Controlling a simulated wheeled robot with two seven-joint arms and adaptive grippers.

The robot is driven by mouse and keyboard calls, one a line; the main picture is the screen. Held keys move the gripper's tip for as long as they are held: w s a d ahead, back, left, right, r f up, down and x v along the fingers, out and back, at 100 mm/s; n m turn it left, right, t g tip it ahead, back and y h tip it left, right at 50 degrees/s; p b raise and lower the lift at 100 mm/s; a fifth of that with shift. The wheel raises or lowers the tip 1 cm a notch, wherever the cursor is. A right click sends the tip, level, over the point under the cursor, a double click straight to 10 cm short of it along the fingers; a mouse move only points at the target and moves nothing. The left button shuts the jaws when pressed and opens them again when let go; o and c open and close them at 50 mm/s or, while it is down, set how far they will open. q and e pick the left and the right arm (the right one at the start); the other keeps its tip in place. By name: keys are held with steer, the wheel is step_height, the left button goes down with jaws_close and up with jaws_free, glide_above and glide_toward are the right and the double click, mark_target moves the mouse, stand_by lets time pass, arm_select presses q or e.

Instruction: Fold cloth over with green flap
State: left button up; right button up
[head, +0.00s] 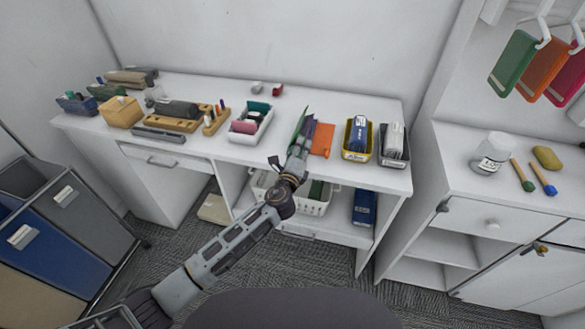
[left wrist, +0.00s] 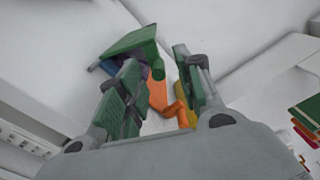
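The cloth lies on the white desk in front of my left gripper. An orange part (head: 322,140) lies flat at the gripper's right in the head view. The green flap (head: 304,124) rises just beyond the fingers, tilted up. In the left wrist view the green flap (left wrist: 136,43) has a purple-blue part under it, and the orange part (left wrist: 158,92) shows between the fingers. My left gripper (head: 297,153) points down over the cloth's near side. Its two fingers (left wrist: 160,72) stand apart with a clear gap. Whether the left finger touches the flap cannot be told.
A yellow bin (head: 346,155) and a dark bin (head: 383,160) stand right of the cloth. A tray (head: 236,137) with colored items is on the left. A white basket (head: 312,207) sits on the shelf below. A side cabinet (head: 495,215) stands at the right.

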arm_select(q)
steer(key=v, duration=0.9)
steer(key=shift+s+a, duration=0.2)
steer(key=shift+s, duration=0.05)
stand_by(0.7)
